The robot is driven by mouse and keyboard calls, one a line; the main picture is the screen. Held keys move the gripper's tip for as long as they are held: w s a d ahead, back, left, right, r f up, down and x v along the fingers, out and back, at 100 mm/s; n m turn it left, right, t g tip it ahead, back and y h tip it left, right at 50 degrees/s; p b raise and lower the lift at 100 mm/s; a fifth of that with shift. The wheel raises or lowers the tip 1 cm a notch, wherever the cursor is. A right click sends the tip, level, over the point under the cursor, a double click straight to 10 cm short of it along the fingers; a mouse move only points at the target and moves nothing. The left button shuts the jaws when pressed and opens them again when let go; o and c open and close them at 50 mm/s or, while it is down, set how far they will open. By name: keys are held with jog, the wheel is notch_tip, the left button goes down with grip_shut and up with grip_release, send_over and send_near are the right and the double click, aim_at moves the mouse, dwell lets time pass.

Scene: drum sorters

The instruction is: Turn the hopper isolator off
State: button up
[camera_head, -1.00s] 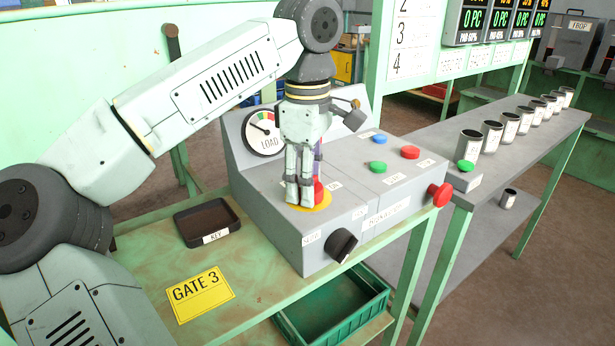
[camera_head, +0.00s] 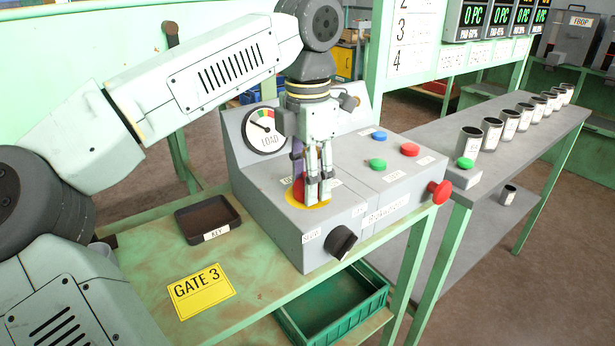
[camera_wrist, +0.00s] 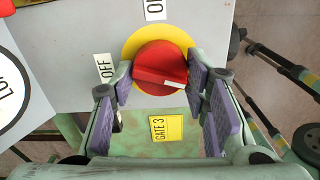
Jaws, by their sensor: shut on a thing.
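The hopper isolator is a red rotary knob (camera_wrist: 160,66) on a yellow round plate (camera_wrist: 130,47), on the grey console's top face. In the wrist view an OFF label (camera_wrist: 103,66) is left of it and an ON label (camera_wrist: 155,10) above it. The knob's raised bar lies roughly crosswise, with a white mark near its right end. My gripper (camera_head: 319,190) points down over the knob, shut on it, with one finger at each side. In the head view the fingers hide much of the knob.
The console also carries a load gauge (camera_head: 264,131), a black knob (camera_head: 341,241), blue, green and red buttons, and a red mushroom button (camera_head: 439,192) at its right end. A black key tray (camera_head: 207,220) and a yellow GATE 3 sign (camera_head: 201,291) lie on the green bench.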

jog(key=shift+n, duration=1.6)
jog(key=o, duration=1.1)
jog(key=shift+o, duration=0.2)
notch_tip(320, 180, up, 8)
jog(key=shift+f, duration=0.2)
